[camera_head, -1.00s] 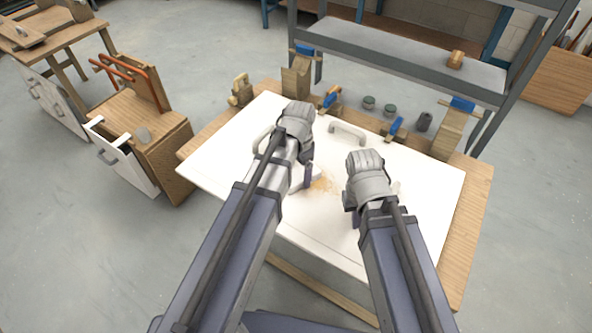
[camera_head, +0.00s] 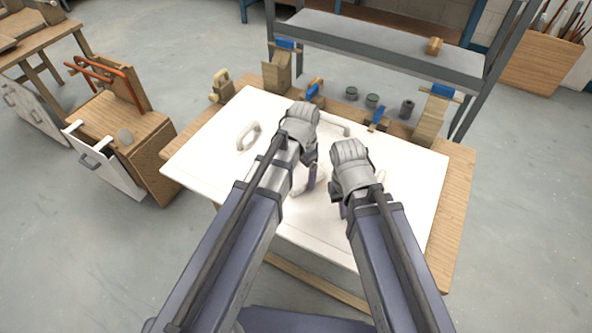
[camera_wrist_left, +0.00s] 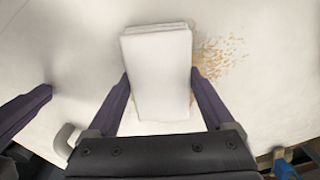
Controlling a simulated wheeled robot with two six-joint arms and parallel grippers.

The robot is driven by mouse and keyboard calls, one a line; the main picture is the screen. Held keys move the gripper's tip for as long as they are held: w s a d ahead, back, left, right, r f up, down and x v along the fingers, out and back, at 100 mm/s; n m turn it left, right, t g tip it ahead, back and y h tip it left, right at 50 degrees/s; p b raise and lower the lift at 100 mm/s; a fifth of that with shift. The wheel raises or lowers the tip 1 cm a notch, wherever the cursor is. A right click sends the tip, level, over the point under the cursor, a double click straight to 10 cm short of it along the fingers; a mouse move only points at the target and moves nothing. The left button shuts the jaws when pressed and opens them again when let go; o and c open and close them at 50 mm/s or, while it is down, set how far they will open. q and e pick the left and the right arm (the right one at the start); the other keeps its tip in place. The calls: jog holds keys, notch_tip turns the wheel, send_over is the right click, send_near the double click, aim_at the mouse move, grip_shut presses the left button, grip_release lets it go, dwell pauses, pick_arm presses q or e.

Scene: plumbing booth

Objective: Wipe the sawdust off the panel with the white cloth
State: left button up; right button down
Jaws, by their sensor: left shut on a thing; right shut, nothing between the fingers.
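The white panel (camera_head: 215,155) lies flat on the wooden bench. My left gripper (camera_head: 311,178) is low over the panel's middle. In the left wrist view its fingers (camera_wrist_left: 158,78) are shut on the folded white cloth (camera_wrist_left: 158,55), one on each side. The cloth appears to lie against the panel. Tan sawdust (camera_wrist_left: 218,55) is scattered on the panel right beside the cloth in that view; in the head view my left arm seems to hide it. My right gripper (camera_head: 339,208) is shut and empty, close to the left one, over the panel.
White handles stand on the panel, one at left (camera_head: 248,135), another partly behind my left gripper. Blue-topped clamps (camera_head: 378,115), wooden blocks (camera_head: 438,115) and small dark cans (camera_head: 372,100) line the far edge. A grey shelf (camera_head: 380,45) stands behind.

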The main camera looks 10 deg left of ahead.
aim_at(326, 183)
pick_arm(q)
jog(key=shift+d, duration=0.2)
jog(key=shift+s+d+f, duration=0.1)
jog(key=shift+s+d, duration=0.3)
jog(key=shift+d, duration=0.4)
jog(key=shift+s+d+f, duration=0.1)
jog(key=shift+s+d, duration=0.25)
jog(key=shift+d, duration=0.45)
jog(key=shift+s+d+r, duration=0.1)
jog(key=shift+s+d, duration=0.15)
jog(key=shift+d, duration=0.6)
jog(key=shift+s+d+r, duration=0.1)
jog(key=shift+s+d, duration=0.15)
jog(key=shift+d, duration=0.6)
jog(key=shift+w+d, duration=0.1)
jog(key=shift+w+d+f, duration=0.1)
jog(key=shift+w+d, duration=0.1)
jog(key=shift+w, duration=0.3)
jog(key=shift+w+d+f, duration=0.1)
jog(key=shift+w+d, duration=0.05)
jog(key=shift+w, duration=0.3)
jog(key=shift+w+a, duration=0.25)
jog(key=shift+a, duration=0.2)
jog(key=shift+w+a+r, duration=0.1)
jog(key=shift+w+a, duration=0.05)
jog(key=shift+a, duration=0.6)
jog(key=shift+w+a, duration=0.15)
jog(key=shift+a, duration=0.55)
jog(key=shift+a, duration=0.1)
